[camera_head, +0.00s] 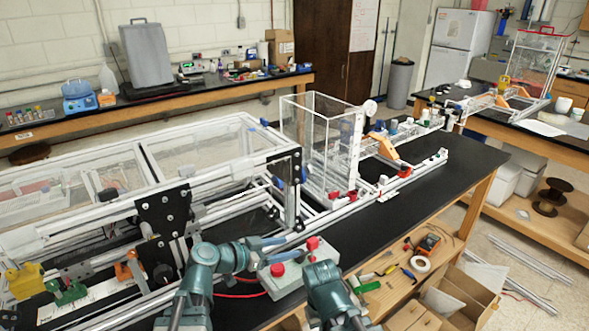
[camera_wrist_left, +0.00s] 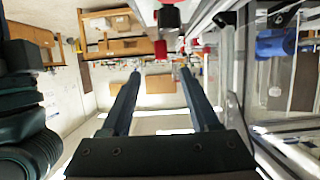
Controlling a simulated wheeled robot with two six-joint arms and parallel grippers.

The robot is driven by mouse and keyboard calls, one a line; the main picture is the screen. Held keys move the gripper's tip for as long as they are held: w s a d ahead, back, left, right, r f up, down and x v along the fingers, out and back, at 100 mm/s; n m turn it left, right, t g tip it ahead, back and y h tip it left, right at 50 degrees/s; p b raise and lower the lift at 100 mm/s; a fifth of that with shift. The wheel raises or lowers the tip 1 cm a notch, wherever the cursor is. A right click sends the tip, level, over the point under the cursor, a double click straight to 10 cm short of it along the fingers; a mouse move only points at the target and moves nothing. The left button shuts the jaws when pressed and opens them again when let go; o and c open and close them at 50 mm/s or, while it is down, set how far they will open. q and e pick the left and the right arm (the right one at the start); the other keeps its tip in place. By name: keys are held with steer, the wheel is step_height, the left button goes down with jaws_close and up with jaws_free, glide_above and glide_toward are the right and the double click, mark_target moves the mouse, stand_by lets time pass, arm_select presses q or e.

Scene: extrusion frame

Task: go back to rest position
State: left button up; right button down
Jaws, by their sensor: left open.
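My left gripper (camera_head: 292,248) reaches in from the lower left, above the black bench beside the extrusion frame (camera_head: 165,195). Its two fingers point right and are apart and empty. In the left wrist view the open gripper (camera_wrist_left: 160,74) has nothing held between its fingers. My right arm (camera_head: 332,292) is at the bottom middle of the head view, folded close to the front edge. Its gripper fingers do not show.
A grey control box (camera_head: 288,279) with red buttons sits close by the left gripper. The black bench (camera_head: 435,190) is clear to the right. Tools, a tape roll (camera_head: 420,264) and a multimeter (camera_head: 429,244) lie on the wooden shelf below.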

arm_select(q)
steer(key=s+d+f+n+g+y, duration=0.1)
steer(key=s+d+f+g+y, duration=0.4)
steer(key=s+f, duration=0.4)
steer(key=s+a+f+n+g+y, duration=0.3)
steer(key=s+a+f+n+y, duration=0.2)
steer(key=s+y, duration=0.1)
steer(key=shift+s+a+n+g+y, duration=0.3)
steer(key=shift+s+a+g+y, duration=0.1)
steer(key=shift+y, duration=0.3)
stand_by(0.7)
steer(key=shift+a, duration=0.3)
stand_by(1.5)
